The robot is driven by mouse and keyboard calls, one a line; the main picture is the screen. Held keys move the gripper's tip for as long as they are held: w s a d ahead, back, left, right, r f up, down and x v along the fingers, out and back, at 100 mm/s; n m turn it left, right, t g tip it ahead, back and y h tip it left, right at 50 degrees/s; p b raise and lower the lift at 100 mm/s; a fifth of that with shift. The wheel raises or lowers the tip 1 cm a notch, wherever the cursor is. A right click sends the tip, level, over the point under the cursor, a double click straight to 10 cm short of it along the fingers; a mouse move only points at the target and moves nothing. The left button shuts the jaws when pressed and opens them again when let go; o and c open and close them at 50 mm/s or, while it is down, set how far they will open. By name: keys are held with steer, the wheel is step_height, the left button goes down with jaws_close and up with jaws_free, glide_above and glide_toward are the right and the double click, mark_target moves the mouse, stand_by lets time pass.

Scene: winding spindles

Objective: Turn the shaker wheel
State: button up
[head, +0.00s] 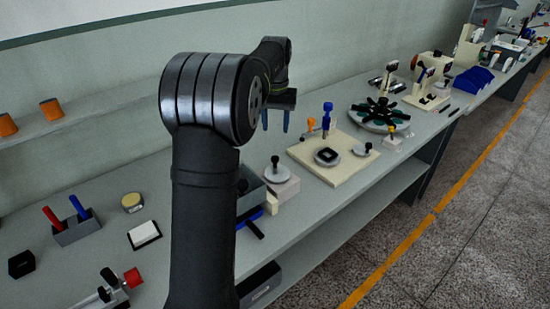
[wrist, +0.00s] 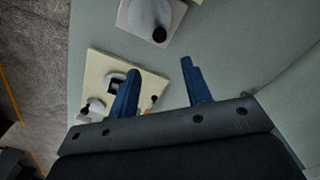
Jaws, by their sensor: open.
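A grey wheel (head: 281,176) with a black crank knob sits on a pale block on the bench, just right of my arm in the head view. It shows at the top of the wrist view (wrist: 147,14), its knob toward me. It looks like the shaker wheel, but no label confirms this. My gripper (head: 275,124) has blue fingers pointing down, above and behind the wheel in the head view. In the wrist view my gripper (wrist: 160,67) is open, with nothing between its fingers. The wheel lies beyond the fingertips, apart from them.
A cream board (head: 345,164) with a blue-topped post, an orange-topped post and small discs stands right of the wheel. A round turntable (head: 379,116) with black arms stands farther along. My arm hides part of the bench. A red and blue handled holder (head: 77,229) is at left.

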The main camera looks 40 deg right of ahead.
mark_target(275, 157)
step_height(275, 157, up, 5)
steer(key=n, duration=2)
step_height(275, 157, down, 18)
steer(key=shift+s+a+r, duration=0.1)
steer(key=shift+s+a, duration=0.05)
steer(key=shift+c, duration=0.5)
